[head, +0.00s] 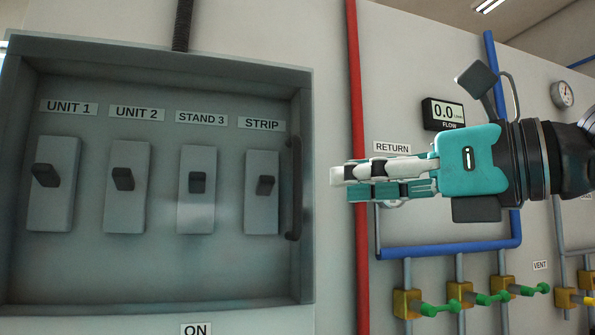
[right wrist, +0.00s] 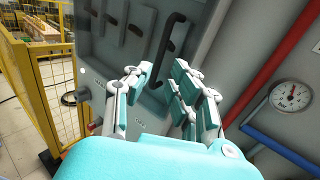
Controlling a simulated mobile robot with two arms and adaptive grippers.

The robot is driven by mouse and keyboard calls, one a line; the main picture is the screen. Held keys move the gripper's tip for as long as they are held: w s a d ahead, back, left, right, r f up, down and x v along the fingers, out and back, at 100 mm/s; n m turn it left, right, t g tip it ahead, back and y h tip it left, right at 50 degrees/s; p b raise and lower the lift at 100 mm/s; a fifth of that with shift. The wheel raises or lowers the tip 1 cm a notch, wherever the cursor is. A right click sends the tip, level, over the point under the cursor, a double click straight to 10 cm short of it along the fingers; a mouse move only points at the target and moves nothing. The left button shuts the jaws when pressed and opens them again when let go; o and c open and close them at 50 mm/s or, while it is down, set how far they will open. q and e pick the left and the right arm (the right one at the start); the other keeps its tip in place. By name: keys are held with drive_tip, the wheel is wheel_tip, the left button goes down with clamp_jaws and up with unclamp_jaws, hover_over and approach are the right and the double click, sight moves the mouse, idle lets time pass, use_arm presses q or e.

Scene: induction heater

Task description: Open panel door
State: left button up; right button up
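The panel (head: 25,200) is a grey wall box on the left of the head view. Switches labelled UNIT 1, UNIT 2, STAND 3 and STRIP show inside its frame. A dark upright bar handle (head: 293,188) stands along its right side. It also shows in the right wrist view (right wrist: 168,48), beyond the fingertips. I cannot tell whether a clear door covers the switches. My right gripper (head: 345,181) is to the right of the handle, apart from it, with its fingers pointing left. In the right wrist view its fingers (right wrist: 160,75) are spread with nothing between them. My left gripper is not in view.
A red vertical pipe (head: 357,120) runs behind my right fingertips. Blue pipes (head: 450,249), a flow display (head: 443,114) and green-handled valves (head: 440,308) are on the wall at right. A yellow fence (right wrist: 52,90) stands left in the right wrist view.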

sight(301, 184)
drive_tip(key=p+x, duration=0.2)
drive_tip(key=x, duration=0.6)
drive_tip(key=shift+w+a, duration=0.1)
drive_tip(key=shift+w, duration=0.05)
clamp_jaws()
